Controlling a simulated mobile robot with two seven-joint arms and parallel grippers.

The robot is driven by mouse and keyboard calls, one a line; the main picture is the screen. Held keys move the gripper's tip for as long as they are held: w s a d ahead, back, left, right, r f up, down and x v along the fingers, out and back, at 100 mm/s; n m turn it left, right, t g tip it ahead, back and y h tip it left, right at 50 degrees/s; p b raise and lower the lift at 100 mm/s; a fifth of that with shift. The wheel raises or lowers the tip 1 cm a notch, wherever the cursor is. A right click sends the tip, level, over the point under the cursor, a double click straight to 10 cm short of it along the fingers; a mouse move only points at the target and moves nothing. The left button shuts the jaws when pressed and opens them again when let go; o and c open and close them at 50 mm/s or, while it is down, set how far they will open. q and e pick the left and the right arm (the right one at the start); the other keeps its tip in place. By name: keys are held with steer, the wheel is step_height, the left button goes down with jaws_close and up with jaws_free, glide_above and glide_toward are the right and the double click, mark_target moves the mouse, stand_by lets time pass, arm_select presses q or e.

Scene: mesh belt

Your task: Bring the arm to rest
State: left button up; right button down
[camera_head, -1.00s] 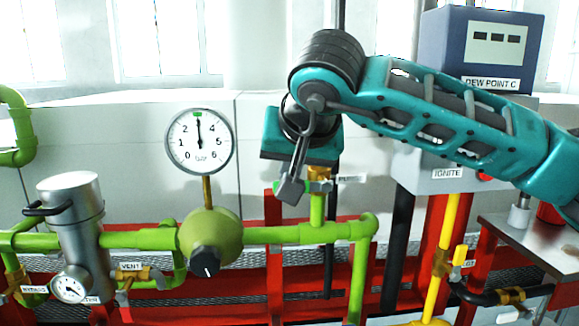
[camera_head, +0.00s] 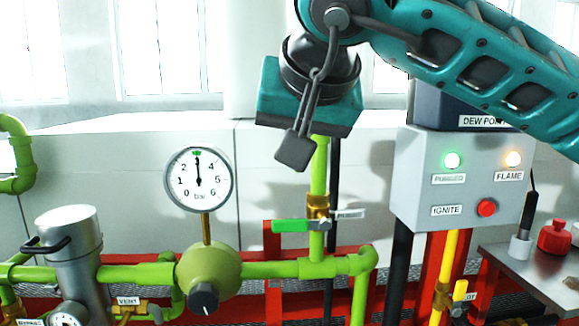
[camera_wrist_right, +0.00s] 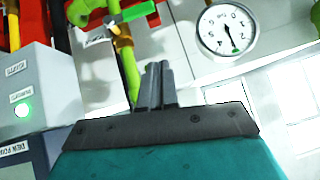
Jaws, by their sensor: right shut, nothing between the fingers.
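My right arm (camera_head: 470,60) comes in from the upper right and bends down at the top middle of the head view. Its gripper (camera_head: 295,150) hangs in front of the wall, fingers together and empty. In the right wrist view the shut fingers (camera_wrist_right: 156,84) have nothing between them. The gripper is apart from the green-handled valve (camera_head: 318,208), which shows below and right of it, with its handle (camera_head: 290,225) level and pointing left. The valve handle also shows in the wrist view (camera_wrist_right: 138,11). My left gripper is not in view.
A pressure gauge (camera_head: 199,180) stands left of the gripper above a green regulator (camera_head: 209,270). A grey control box (camera_head: 410,190) has lit green and orange lamps and a red button (camera_head: 487,208). Green pipes and a steel canister (camera_head: 75,250) line the front. A metal table (camera_head: 530,272) is at right.

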steer(key=s+a+f+m+g+y, duration=0.8)
steer(key=s+a+m+g+y, duration=0.25)
steer(key=g+y, duration=0.35)
steer(key=w+d+f+m+t+y+p, duration=0.1)
steer(key=w+d+f+m+t+y, duration=0.3)
steer(key=m+t, duration=0.75)
steer(key=w+d+f+m+t+y, duration=0.15)
steer(key=w+d+m+t, duration=0.4)
steer(key=m, duration=1.15)
steer(key=w+d+f+m+t+h, duration=0.1)
steer(key=d+f+m+t+h, duration=0.25)
steer(key=f+m+h, duration=0.35)
steer(key=d+f+m+t+h, duration=0.3)
steer(key=d+f+m+h, duration=0.15)
steer(key=f+m, duration=0.45)
steer(key=s+d+f+m+g+h, duration=0.2)
steer(key=s+f+m, duration=0.3)
steer(key=f, duration=0.3)
steer(key=s+d+f+m+g+h, duration=0.3)
steer(key=s+d+f+m, duration=0.1)
steer(key=f, duration=0.4)
steer(key=s+d+f+m+g+h+p, duration=0.1)
steer(key=s+d+f+m+g+h, duration=0.1)
steer(key=s+f+m, duration=0.3)
step_height(320, 180, down, 3)
steer(key=shift+s+d+m+g+h, duration=0.35)
steer(key=shift+s+d+h, duration=0.25)
steer(key=shift+s+d, duration=0.3)
